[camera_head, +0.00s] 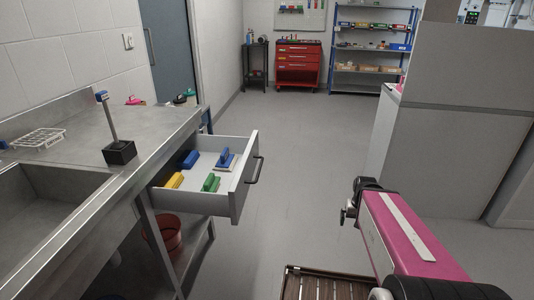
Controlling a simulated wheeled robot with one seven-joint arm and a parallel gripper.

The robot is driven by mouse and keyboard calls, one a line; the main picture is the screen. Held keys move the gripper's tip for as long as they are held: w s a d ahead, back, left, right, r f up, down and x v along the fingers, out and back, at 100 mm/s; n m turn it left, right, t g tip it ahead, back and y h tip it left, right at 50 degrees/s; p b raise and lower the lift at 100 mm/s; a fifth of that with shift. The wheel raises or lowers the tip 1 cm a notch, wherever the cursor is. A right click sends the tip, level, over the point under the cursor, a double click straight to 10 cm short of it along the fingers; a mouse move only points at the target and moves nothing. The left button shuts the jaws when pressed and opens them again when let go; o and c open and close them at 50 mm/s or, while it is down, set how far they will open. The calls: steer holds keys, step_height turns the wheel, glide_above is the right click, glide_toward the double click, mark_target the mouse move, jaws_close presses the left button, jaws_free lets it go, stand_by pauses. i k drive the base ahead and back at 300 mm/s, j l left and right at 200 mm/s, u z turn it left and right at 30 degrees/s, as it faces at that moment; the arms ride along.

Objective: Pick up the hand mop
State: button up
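An upright tool (107,112) with a grey stem and a small blue head stands in a black block-like base on the steel counter at left. An open drawer (239,197) below the counter holds a blue-handled tool on a pale pad (226,160), another blue piece (188,159), a green piece (211,183) and a yellow piece (174,181). I cannot tell for sure which of these is the hand mop. My pink arm is at the lower right, away from the drawer.
A steel sink (50,200) and wire rack (40,138) are at left. A red bucket (167,236) stands under the counter. A grey partition (440,130) is at right. A red tool cabinet (298,64) and shelves stand at the back.

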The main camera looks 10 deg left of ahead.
mark_target(226, 162)
steer(key=k+j+z, duration=0.1)
steer(key=z, duration=0.9)
steer(key=k+u, duration=0.1)
steer(key=u, duration=0.35)
steer(key=k+u, duration=0.1)
steer(key=u, duration=0.35)
steer(key=k+j+u, duration=0.1)
steer(key=u, duration=0.35)
steer(key=j+u, duration=0.15)
steer(key=u, duration=0.35)
steer(key=k+j+u, duration=0.1)
steer(key=u, duration=0.35)
steer(key=k+l+u, duration=0.3)
steer(key=i+j+z, duration=0.15)
steer(key=i, duration=0.25)
steer(key=j+z, duration=0.1)
steer(key=j, duration=0.15)
steer(key=l, duration=0.2)
steer(key=i+z, duration=0.05)
